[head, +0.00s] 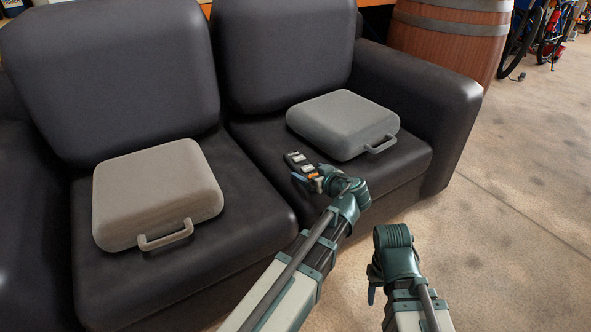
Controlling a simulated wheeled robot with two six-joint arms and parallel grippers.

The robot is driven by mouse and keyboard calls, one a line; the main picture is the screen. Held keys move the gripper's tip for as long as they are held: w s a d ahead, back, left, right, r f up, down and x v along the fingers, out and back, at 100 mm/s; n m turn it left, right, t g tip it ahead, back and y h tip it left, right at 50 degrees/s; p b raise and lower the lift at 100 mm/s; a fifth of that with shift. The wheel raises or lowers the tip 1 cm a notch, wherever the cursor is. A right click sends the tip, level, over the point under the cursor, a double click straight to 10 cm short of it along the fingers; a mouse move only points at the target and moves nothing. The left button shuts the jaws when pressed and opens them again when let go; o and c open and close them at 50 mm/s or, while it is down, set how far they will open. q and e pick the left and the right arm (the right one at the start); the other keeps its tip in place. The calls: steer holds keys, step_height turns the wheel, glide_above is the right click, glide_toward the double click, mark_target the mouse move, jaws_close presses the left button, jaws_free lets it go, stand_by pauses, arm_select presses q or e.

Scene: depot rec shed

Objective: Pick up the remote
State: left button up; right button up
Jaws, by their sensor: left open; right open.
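The remote (297,159) is a small dark handset with pale buttons. It lies on the right seat cushion of the dark sofa (270,150), just left of the grey case. My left gripper (308,181) is open at the near end of the remote, very close to it. It partly hides that end, and I cannot tell whether they touch. My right gripper (373,285) is open and empty, low in front of the sofa over the floor. Its fingers are mostly hidden behind its own wrist.
A grey case (343,122) with a handle lies right of the remote. A beige case (155,190) lies on the left seat cushion. The sofa's right armrest (425,85) and a wooden barrel (450,42) stand beyond. The concrete floor (520,190) at right is clear.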

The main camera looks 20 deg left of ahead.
arm_select(q)
steer(key=shift+w+a+f, duration=0.2)
steer(key=shift+w+a, duration=0.1)
steer(key=shift+c, duration=0.4)
steer(key=c, duration=1.4)
arm_select(e)
steer(key=shift+w+a+f, duration=0.1)
steer(key=shift+a+f, duration=0.05)
steer(key=shift+a, duration=0.3)
arm_select(q)
steer(key=shift+r, duration=0.2)
arm_select(e)
steer(key=shift+r, duration=0.2)
